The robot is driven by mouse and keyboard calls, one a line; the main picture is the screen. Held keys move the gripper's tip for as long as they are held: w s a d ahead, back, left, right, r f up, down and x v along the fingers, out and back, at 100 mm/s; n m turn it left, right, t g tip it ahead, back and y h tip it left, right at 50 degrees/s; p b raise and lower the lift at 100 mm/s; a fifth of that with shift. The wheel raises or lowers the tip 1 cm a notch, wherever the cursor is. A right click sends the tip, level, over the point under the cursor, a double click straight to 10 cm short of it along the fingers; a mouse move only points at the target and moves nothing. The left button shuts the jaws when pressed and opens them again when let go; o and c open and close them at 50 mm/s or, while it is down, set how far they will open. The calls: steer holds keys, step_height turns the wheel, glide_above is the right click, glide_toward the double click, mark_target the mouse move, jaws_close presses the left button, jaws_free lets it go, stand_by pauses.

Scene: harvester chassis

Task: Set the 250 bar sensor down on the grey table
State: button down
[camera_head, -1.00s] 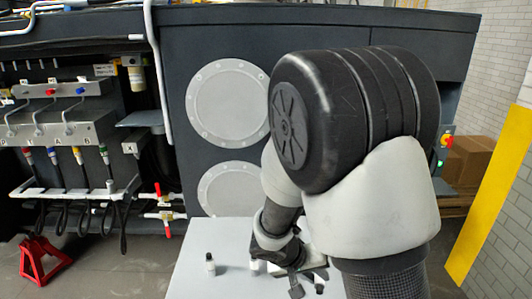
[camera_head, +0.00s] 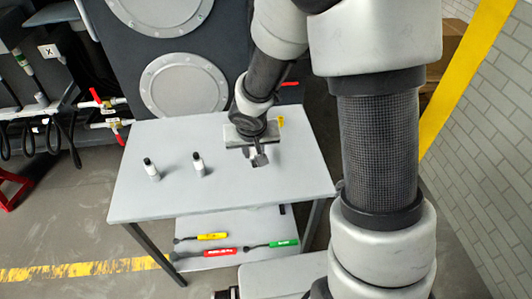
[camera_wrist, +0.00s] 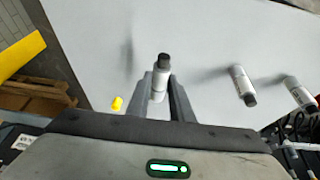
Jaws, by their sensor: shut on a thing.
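My gripper (camera_head: 259,158) is over the right part of the grey table (camera_head: 235,192). In the wrist view my gripper (camera_wrist: 162,100) is shut on a small white-grey cylindrical sensor (camera_wrist: 160,75) with a black end. No rating on it is legible. Whether its lower end touches the table cannot be told. Two similar sensors stand on the table to the left of my gripper, one nearer (camera_head: 198,164) and one farther left (camera_head: 151,170). They also show at the right in the wrist view, the nearer one (camera_wrist: 242,84) and the farther one (camera_wrist: 298,92).
A small yellow object (camera_head: 281,121) lies near the table's back right edge. The lower shelf (camera_head: 225,225) holds yellow, red and green-handled tools. The dark machine with round plates (camera_head: 184,85) stands behind the table. The tabletop's front is clear.

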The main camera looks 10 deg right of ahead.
steer(key=shift+w, duration=0.55)
steer(key=shift+a, duration=0.1)
step_height(320, 180, down, 6)
steer(key=b, duration=0.7)
steer(key=shift+f+b, duration=0.15)
steer(key=shift+b, duration=0.2)
steer(key=c, duration=1.5)
jaws_free()
steer(key=p+v, duration=0.2)
steer(key=v, duration=0.3)
steer(key=p+v, duration=0.3)
steer(key=v, duration=0.3)
steer(key=p+v, duration=0.2)
steer(key=v, duration=0.4)
steer(key=shift+d+r+p, duration=0.25)
steer(key=shift+d+p, duration=0.1)
